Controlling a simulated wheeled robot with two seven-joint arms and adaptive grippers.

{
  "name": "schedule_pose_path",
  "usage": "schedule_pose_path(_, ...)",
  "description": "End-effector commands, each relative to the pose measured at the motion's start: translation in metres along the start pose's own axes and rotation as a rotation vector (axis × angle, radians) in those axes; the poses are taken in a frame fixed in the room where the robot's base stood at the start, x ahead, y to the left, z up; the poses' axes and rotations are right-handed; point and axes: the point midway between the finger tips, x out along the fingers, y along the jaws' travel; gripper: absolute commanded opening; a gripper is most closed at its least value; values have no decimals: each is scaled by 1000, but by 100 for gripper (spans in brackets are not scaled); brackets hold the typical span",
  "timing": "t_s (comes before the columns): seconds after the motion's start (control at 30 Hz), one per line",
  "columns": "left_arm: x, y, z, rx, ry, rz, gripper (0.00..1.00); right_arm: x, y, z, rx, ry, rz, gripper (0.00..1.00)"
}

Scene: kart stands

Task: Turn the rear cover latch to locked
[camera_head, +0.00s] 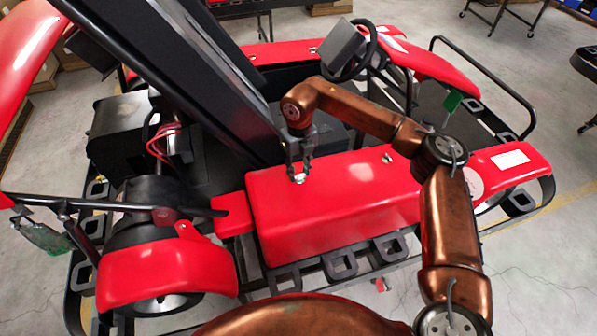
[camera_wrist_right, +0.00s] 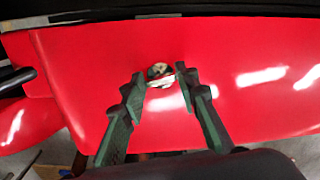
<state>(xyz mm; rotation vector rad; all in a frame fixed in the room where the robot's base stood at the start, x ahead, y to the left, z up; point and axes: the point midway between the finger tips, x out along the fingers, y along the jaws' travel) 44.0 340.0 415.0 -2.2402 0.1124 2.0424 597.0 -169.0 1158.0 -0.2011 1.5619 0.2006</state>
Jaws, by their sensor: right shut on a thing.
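The rear cover latch (camera_head: 300,179) is a small pale metal piece on top of the long red side cover (camera_head: 275,212). In the right wrist view the latch (camera_wrist_right: 160,71) sits at the fingertips, a round silvery fitting with a light lower part. My right gripper (camera_head: 299,165) points down onto it from above. Its two dark green fingers (camera_wrist_right: 160,84) are closed on the latch, one on each side. The fingers hide part of the latch in the head view, and its exact turn angle is hard to tell. My left gripper is not in view.
A second small latch (camera_head: 387,158) sits farther right on the red cover. A dark slanted panel (camera_head: 215,75) rises close behind my right gripper. The steering wheel (camera_head: 352,52) is beyond my arm. The rear wheel and red fender (camera_head: 160,270) stand at lower left.

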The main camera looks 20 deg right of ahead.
Motion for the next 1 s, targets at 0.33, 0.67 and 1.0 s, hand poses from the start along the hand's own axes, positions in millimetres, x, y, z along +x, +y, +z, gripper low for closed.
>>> schedule_pose_path(0.33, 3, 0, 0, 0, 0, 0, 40, 0, -1, 0, 184, -1, -1, 4)
schedule_pose_path(0.67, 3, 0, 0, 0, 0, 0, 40, 0, -1, 0, 238, -1, 0, 4)
schedule_pose_path(1.0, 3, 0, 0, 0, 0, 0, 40, 0, -1, 0, 239, -1, 0, 29)
